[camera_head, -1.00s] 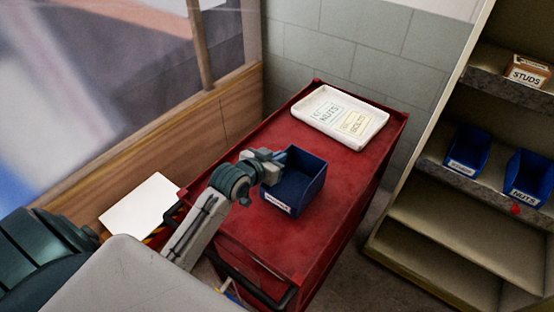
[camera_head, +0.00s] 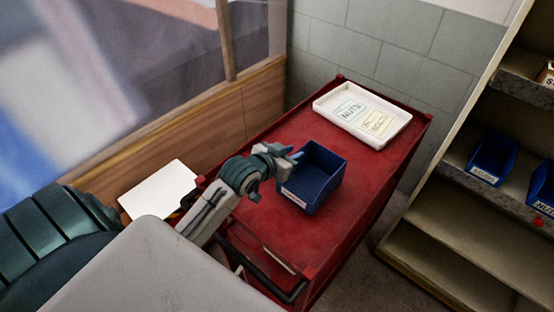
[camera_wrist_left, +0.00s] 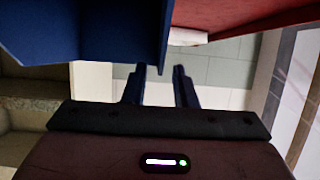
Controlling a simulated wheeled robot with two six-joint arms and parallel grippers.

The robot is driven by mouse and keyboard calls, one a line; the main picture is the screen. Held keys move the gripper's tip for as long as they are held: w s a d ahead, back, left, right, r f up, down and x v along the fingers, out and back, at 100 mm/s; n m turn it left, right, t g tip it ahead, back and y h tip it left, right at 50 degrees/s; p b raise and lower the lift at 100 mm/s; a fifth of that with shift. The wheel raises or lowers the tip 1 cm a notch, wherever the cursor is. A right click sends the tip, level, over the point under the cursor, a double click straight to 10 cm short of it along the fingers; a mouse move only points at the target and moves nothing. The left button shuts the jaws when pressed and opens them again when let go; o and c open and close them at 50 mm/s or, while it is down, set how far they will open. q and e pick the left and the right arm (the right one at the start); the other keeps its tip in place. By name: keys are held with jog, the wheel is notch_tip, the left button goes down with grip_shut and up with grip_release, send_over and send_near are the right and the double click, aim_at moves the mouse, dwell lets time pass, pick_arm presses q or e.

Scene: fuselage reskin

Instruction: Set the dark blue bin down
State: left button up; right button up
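The dark blue bin (camera_head: 318,190) stands upright on the red cart's top (camera_head: 265,225), with a white label on its front. It looks empty. My left gripper (camera_head: 297,155) is at the bin's back left rim. In the left wrist view the fingers (camera_wrist_left: 160,72) are apart with grey wall showing between them, and the bin's blue wall (camera_wrist_left: 110,35) is just beyond the tips. The gripper looks open, not clamped on the bin. My right gripper is not in view.
A white tray (camera_head: 321,106) with nuts and bolts labels lies at the cart's far end. A shelf unit (camera_head: 430,228) with blue bins (camera_head: 492,157) stands at right. A wooden and glass wall (camera_head: 215,125) runs along the left. The cart top around the bin is clear.

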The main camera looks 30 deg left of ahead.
pick_arm(q)
jog(key=v, duration=0.9)
jog(key=shift+s+b, duration=0.25)
jog(key=shift+b, duration=0.1)
